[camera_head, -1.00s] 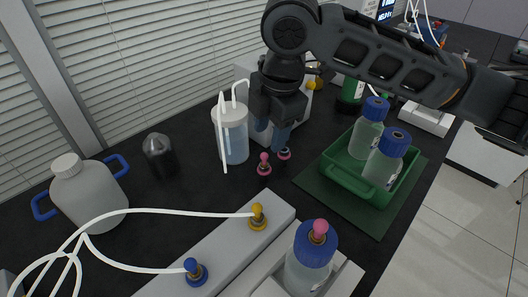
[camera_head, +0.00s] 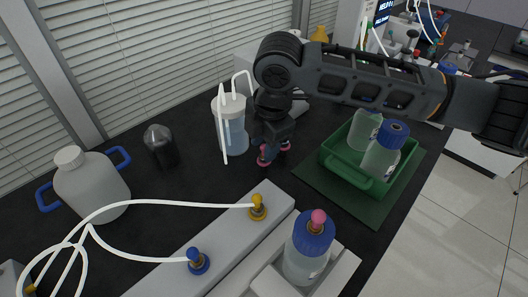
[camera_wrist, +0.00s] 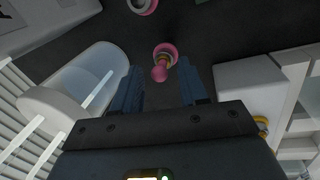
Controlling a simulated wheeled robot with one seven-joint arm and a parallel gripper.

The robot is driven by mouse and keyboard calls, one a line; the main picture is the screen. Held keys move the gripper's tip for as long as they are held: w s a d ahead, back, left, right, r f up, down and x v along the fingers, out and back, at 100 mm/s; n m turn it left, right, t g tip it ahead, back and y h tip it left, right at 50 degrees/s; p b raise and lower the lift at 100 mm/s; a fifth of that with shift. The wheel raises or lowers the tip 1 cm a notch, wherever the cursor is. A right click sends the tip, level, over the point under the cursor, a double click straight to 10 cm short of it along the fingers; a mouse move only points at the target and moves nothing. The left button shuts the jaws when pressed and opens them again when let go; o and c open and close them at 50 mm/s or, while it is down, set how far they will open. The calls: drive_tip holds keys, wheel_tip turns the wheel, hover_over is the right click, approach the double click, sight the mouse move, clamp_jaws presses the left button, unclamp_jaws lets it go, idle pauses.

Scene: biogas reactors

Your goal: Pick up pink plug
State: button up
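A pink plug (camera_head: 263,160) stands on the black bench right at my fingertips and is partly covered by them in the head view. In the wrist view the pink plug (camera_wrist: 161,64) shows between and just beyond the fingertips, its round knob towards me. My gripper (camera_head: 272,147) points down over it, and the wrist view shows my gripper (camera_wrist: 160,82) open with a gap on both sides of the plug. A pink-ringed piece (camera_head: 286,146) lies just right of it. Another pink plug (camera_head: 318,218) sits on a blue-capped bottle (camera_head: 308,250) in front.
A lidded clear vessel with white tubes (camera_head: 233,125) stands close left of my gripper. A green tray (camera_head: 345,178) with bottles is to the right. A white block (camera_head: 232,228) with yellow and blue plugs and hoses lies in front. A white jug (camera_head: 90,185) stands at left.

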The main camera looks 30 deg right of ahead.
clamp_jaws()
drive_tip(key=shift+r, duration=0.1)
idle(0.3)
